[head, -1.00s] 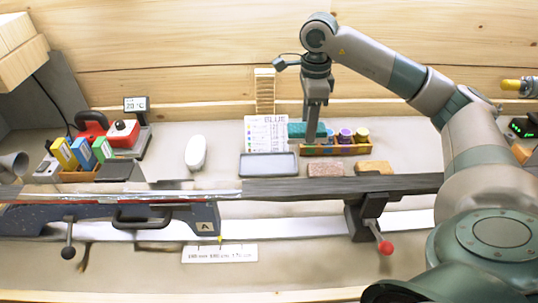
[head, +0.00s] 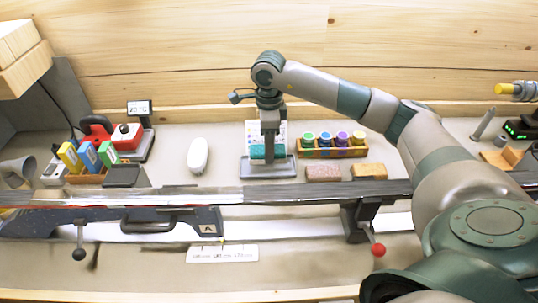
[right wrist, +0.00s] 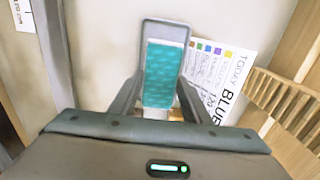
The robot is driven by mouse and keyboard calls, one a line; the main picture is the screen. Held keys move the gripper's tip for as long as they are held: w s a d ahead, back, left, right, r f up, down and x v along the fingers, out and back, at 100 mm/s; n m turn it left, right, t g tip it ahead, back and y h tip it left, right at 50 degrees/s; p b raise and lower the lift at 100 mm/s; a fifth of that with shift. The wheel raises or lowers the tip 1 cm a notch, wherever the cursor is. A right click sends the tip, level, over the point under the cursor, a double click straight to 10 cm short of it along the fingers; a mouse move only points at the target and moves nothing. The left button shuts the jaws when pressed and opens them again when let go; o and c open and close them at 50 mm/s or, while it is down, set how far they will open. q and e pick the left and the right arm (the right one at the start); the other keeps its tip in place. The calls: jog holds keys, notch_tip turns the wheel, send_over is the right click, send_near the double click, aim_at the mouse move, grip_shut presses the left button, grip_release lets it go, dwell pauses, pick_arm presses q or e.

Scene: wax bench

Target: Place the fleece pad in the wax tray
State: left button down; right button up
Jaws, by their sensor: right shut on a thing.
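The teal fleece pad (head: 260,152) is held in my right gripper (head: 269,157), whose fingers are shut on it. The grey wax tray (head: 247,170) lies flat on the bench, and the pad is at or just above it; I cannot tell whether they touch. In the right wrist view the pad (right wrist: 165,72) lies lengthwise within the tray's outline, between the two fingers, and the tray's far end (right wrist: 165,28) shows beyond it. The near end of the tray is hidden there. My left gripper is not in view.
A rack of several coloured jars (head: 333,147) stands right of the tray. A printed card marked BLUE (right wrist: 222,70) lies behind the tray. A white oval object (head: 197,155) is to the left. A long dark ski (head: 300,193) runs across in front.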

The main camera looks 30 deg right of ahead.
jog(key=shift+f+p, duration=1.05)
jog(key=shift+f, duration=0.95)
jog(key=shift+f, duration=0.2)
jog(key=o, duration=0.7)
jog(key=shift+r, duration=0.1)
jog(key=shift+o, duration=0.2)
jog(key=shift+r, duration=0.15)
